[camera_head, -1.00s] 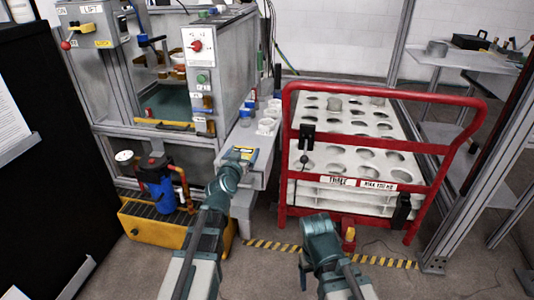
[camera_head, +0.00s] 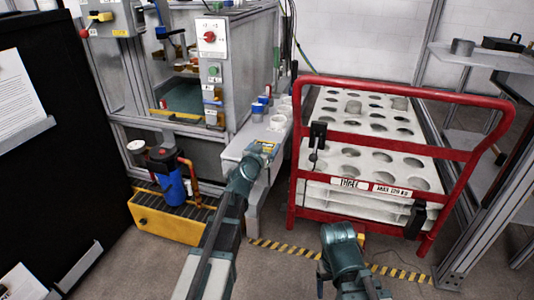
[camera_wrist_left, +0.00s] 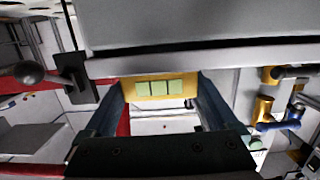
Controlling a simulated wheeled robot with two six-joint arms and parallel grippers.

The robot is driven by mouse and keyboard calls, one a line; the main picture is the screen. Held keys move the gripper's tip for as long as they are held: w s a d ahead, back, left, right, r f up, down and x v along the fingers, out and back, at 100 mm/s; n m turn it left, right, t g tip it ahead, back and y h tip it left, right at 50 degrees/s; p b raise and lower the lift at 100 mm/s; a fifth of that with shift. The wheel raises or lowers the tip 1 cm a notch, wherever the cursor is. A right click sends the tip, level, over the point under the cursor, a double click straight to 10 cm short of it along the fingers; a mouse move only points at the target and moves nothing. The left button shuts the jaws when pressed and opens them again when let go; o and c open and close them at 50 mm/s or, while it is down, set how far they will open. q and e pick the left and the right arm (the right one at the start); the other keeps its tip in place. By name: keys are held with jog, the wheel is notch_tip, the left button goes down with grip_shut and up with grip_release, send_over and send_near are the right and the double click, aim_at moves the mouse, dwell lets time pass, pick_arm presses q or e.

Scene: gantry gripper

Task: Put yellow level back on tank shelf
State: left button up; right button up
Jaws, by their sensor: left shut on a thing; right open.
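The yellow level (camera_wrist_left: 158,88) is gripped between the two fingers of my left gripper (camera_wrist_left: 160,105) in the left wrist view, with pale green squares on its face. In the head view only a small yellow part of the level (camera_head: 268,147) shows at the tip of my left gripper (camera_head: 262,152). The gripper is over or close to the front end of the grey tank shelf (camera_head: 233,152); I cannot tell whether the level touches it. My right gripper (camera_head: 340,240) is low in front of the red-framed cart, open and empty; its fingertips are hard to see.
Blue and white cups (camera_head: 258,110) stand farther back on the shelf, beside the tank machine (camera_head: 240,60). The red-railed cart (camera_head: 375,187) with a holed white rack stands to the right. A blue pump (camera_head: 172,188) on a yellow base is at left. Floor shows between them.

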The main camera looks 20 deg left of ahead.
pick_arm(q)
jog(key=shift+f, duration=0.15)
jog(key=shift+f, duration=0.25)
jog(key=o, duration=1.3)
jog(key=shift+r, duration=0.1)
jog(key=shift+r, duration=0.1)
jog(key=shift+s+r, duration=0.15)
jog(key=shift+s, duration=0.15)
jog(key=s+r+p, duration=0.1)
jog(key=s+p, duration=0.1)
jog(key=s, duration=0.9)
jog(key=shift+s+a+r, duration=0.2)
jog(key=shift+a+r, duration=0.05)
jog(key=shift+r, duration=0.05)
